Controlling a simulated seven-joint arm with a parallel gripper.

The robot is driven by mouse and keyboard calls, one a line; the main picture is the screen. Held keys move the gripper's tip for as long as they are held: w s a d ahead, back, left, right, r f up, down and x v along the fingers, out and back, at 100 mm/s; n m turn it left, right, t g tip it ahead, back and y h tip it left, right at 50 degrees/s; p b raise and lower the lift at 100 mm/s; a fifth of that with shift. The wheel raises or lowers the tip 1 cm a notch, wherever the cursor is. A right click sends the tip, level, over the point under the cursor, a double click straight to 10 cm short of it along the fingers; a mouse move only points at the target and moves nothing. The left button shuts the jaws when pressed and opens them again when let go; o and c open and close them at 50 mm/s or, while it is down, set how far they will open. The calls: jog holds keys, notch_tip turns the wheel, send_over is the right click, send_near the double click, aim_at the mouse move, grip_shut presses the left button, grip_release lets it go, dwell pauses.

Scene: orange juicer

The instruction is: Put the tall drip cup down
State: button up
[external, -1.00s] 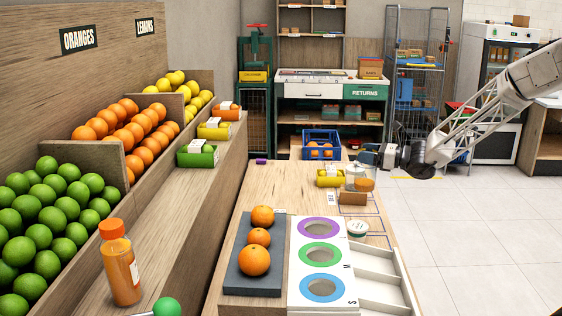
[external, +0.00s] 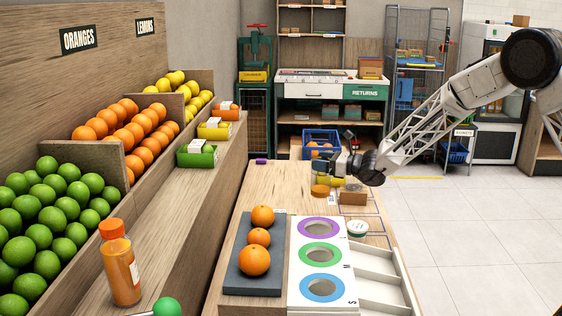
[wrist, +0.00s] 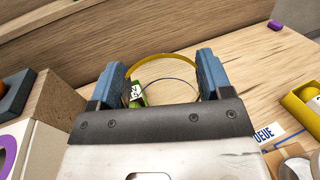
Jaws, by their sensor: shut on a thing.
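My gripper hides part of the cup in the external view. I cannot tell whether its base touches the counter.
A brown block (external: 353,198) and a round white-lided tub (external: 357,228) lie to the right. A blue crate (external: 322,139) stands behind. Oranges on a dark tray (external: 245,284) and a panel with coloured rings (external: 319,254) are nearer. The counter's left part is clear.

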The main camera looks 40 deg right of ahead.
aim_at(320, 189)
jog(key=shift+f, duration=0.2)
jog(key=shift+f, duration=3.1)
jog(key=shift+f, duration=2.05)
jog(key=o, duration=1.2)
